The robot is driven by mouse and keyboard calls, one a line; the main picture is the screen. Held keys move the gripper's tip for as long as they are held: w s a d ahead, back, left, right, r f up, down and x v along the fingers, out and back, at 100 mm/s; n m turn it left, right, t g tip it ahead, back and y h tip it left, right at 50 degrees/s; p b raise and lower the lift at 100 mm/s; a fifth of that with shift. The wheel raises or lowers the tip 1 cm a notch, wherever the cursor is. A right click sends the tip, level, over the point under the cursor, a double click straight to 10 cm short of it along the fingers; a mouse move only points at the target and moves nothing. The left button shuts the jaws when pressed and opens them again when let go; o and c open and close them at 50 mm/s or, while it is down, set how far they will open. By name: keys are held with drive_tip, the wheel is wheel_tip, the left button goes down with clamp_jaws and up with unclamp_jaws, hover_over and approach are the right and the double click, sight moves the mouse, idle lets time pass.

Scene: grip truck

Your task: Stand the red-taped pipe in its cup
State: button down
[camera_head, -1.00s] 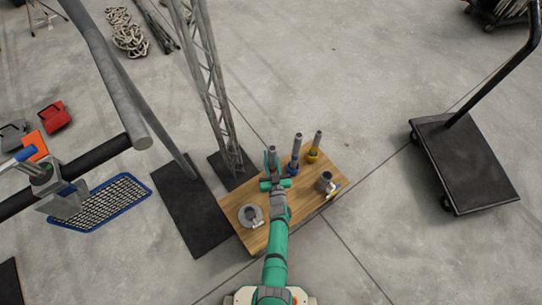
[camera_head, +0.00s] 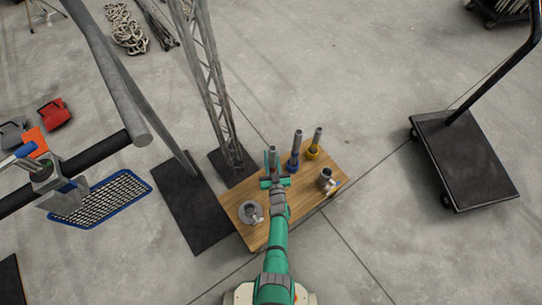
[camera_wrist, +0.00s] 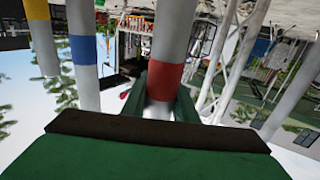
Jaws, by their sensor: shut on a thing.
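My gripper (camera_head: 272,182) is over the wooden board, shut on the red-taped pipe (camera_head: 272,155). In the wrist view, my gripper (camera_wrist: 160,100) has its green fingers around the grey pipe (camera_wrist: 172,35) by its red band. The pipe looks about upright. Its lower end and any red cup are hidden behind my gripper and wrist in the head view. The blue-taped pipe (camera_head: 297,146) stands in a blue cup (camera_head: 292,166) just right of it. The yellow-taped pipe (camera_head: 317,138) stands in a yellow cup (camera_head: 312,153) further right.
The wooden board (camera_head: 300,200) also bears a grey round fitting (camera_head: 251,213) at left and a grey clamp-like piece (camera_head: 326,178) at right. A lattice truss (camera_head: 208,85) stands behind left. A black cart (camera_head: 463,160) is at right, with clear floor between.

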sight(273, 168)
drive_tip(key=shift+f, duration=0.2)
idle(0.6)
drive_tip(key=c, duration=1.3)
unclamp_jaws()
drive_tip(key=shift+c, duration=0.2)
drive_tip(key=shift+s+f, duration=0.1)
drive_tip(key=shift+s, duration=0.05)
drive_tip(key=s, duration=0.3)
drive_tip(key=s+d, duration=0.1)
drive_tip(key=s, duration=0.6)
drive_tip(key=shift+s+d, duration=0.15)
drive_tip(key=shift+d, duration=0.2)
drive_tip(key=shift+s, duration=0.1)
